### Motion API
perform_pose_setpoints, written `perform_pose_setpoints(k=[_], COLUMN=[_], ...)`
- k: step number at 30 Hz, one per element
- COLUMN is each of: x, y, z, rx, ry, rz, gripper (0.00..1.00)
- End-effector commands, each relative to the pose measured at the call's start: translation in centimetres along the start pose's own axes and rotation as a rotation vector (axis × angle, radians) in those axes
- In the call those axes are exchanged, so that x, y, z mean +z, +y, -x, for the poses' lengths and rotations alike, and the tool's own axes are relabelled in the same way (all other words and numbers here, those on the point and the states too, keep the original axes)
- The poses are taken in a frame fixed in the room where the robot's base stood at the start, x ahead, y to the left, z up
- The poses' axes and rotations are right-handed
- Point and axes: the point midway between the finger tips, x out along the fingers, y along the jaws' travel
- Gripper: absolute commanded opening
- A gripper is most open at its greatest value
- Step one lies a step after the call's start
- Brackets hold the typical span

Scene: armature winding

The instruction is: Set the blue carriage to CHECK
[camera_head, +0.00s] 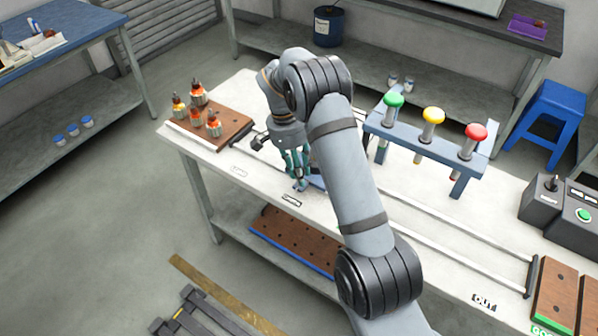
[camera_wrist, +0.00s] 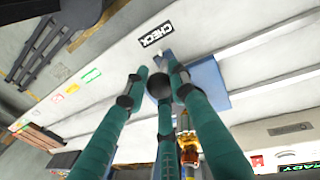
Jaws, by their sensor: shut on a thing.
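The blue carriage (camera_wrist: 208,80) lies under my gripper in the wrist view, on the white bench between two pale rails. In the head view my arm hides most of it, and a small blue edge (camera_head: 316,182) shows. My gripper (camera_head: 297,181) has teal fingers, which also show in the wrist view (camera_wrist: 160,78), closed in at the carriage. The CHECK label (camera_wrist: 157,34) is on the bench edge, close beside the carriage's small pointed tab (camera_wrist: 166,54). It also shows in the head view (camera_head: 291,200).
A brown tray (camera_head: 238,135) with several copper-wound armatures stands at the bench's left end. A blue stand (camera_head: 425,146) with green, yellow and red knobs stands behind the rails. The rails run clear toward the OUT label (camera_head: 484,302). A control box (camera_head: 548,203) stands at right.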

Motion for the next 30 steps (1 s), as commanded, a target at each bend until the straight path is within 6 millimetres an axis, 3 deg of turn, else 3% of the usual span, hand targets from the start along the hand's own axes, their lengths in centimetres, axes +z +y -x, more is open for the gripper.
perform_pose_setpoints(k=[13, 14, 24, 30], x=[-0.26, -0.25, -0.07, -0.01], y=[0.21, 0.21, 0.12, 0.10], z=[0.00, 0.00, -0.04, -0.05], rx=[0.001, 0.001, 0.002, 0.002], ry=[0.003, 0.003, 0.000, -0.001], rz=[0.000, -0.001, 0.000, 0.000], gripper=[0.00, 0.25, 0.44, 0.44])
